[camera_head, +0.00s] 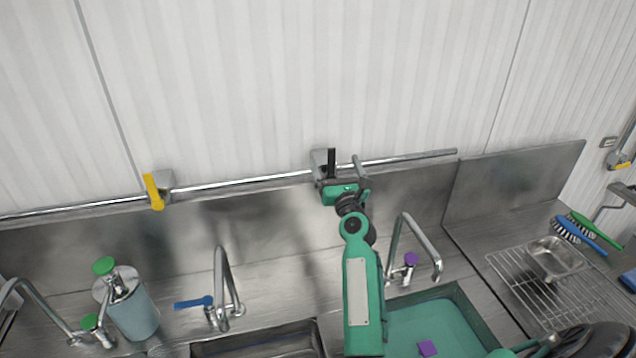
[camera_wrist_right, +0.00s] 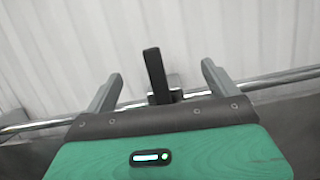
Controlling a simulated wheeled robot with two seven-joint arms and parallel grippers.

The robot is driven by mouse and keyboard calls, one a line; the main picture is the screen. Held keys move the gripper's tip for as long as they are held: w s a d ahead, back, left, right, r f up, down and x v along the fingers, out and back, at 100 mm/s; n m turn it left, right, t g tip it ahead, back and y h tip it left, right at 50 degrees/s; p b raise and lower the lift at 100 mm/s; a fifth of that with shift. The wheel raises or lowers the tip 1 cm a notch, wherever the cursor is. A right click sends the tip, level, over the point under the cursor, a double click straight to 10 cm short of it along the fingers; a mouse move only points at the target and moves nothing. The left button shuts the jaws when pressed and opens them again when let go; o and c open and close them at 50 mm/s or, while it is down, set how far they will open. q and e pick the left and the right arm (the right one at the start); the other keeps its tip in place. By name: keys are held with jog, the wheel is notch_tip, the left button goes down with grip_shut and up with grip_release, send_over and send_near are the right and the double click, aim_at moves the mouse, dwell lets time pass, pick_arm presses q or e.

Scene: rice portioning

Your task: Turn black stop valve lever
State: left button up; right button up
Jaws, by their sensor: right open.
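The black stop valve lever (camera_head: 331,161) stands upright on a grey valve body (camera_head: 319,158) on the wall pipe. My right gripper (camera_head: 344,172) is at the valve. In the right wrist view the lever (camera_wrist_right: 155,75) rises between the two open fingers of my right gripper (camera_wrist_right: 161,88), with a gap on each side. The lever's lower end is partly hidden behind the gripper's edge. My left gripper is not in view.
A yellow lever (camera_head: 154,191) is on the same pipe (camera_head: 240,182) to the left. Below are faucets (camera_head: 222,285), a soap dispenser (camera_head: 133,308), a green basin (camera_head: 455,318) and a wire rack (camera_head: 522,292). The wall (camera_head: 300,70) above the pipe is clear.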

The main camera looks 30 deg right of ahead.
jog(key=v, duration=0.6)
jog(key=shift+s+a, duration=0.2)
jog(key=shift+s, duration=0.05)
jog(key=shift+f, duration=0.15)
